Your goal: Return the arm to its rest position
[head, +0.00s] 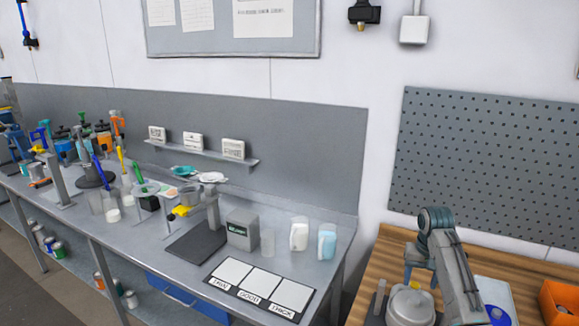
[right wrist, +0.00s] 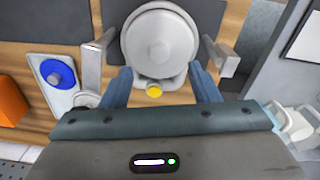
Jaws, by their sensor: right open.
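My right gripper (right wrist: 160,72) is open in the right wrist view, its two blue fingers spread apart with nothing held between them. A white round lidded vessel (right wrist: 158,35) with a small yellow knob (right wrist: 154,90) lies just ahead of the fingers; I cannot tell whether they touch it. In the head view my right arm (head: 452,262) bends over the wooden bench at the lower right, above the white vessel (head: 410,306). The fingers are small and partly hidden there. My left arm and gripper are not in view.
Grey upright brackets (right wrist: 92,65) flank the vessel. A white tray with a blue disc (right wrist: 58,73) and an orange bin (head: 562,302) are beside it. The grey bench (head: 140,245) at left is crowded with cups and stands. Three labelled white pads (head: 265,283) lie near its front edge.

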